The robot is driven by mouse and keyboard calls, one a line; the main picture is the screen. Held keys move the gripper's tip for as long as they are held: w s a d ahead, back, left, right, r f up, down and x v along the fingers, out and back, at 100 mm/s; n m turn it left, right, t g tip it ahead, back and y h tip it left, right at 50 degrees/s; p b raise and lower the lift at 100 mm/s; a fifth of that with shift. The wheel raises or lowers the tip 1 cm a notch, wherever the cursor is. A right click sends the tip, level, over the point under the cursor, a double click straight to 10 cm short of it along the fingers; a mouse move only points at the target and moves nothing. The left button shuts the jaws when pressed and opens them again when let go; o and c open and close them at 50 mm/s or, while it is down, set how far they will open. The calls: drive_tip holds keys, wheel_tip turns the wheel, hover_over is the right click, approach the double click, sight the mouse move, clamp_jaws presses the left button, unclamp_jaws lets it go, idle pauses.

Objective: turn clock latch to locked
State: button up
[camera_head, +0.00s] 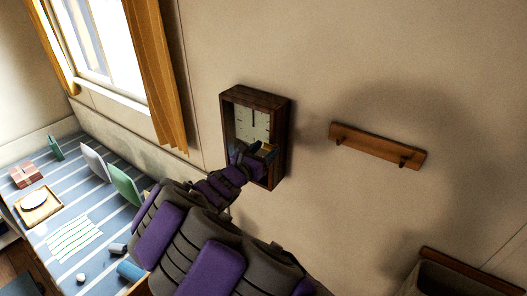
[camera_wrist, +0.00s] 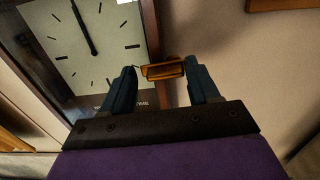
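The wall clock (camera_head: 253,124) is a dark wooden box with a pale face, hung on the wall in the head view. Its face (camera_wrist: 85,45) fills the upper left of the wrist view. A small orange-brown latch (camera_wrist: 163,70) sticks out at the clock's lower right frame edge. My gripper (camera_wrist: 163,84) is open, with one dark finger on each side of the latch. The left fingertip is very close to it; I cannot tell whether it touches. In the head view my gripper (camera_head: 254,152) is at the clock's lower front, and my arm hides part of the scene below.
A wooden peg rail (camera_head: 378,146) is on the wall to the right. A window with an orange curtain (camera_head: 160,75) is at the left. A striped table (camera_head: 70,215) with several items stands lower left. A brown wooden-edged piece (camera_head: 470,270) is at lower right.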

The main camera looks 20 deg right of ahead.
drive_tip(key=shift+s+d, duration=0.15)
drive_tip(key=shift+d, duration=0.1)
drive_tip(key=c, duration=0.3)
drive_tip(key=shift+r, duration=0.1)
drive_tip(key=c, duration=0.5)
drive_tip(key=shift+m, duration=0.3)
drive_tip(key=o, duration=1)
drive_tip(key=shift+o, duration=0.2)
drive_tip(key=shift+d, duration=0.1)
drive_tip(key=shift+s, duration=0.1)
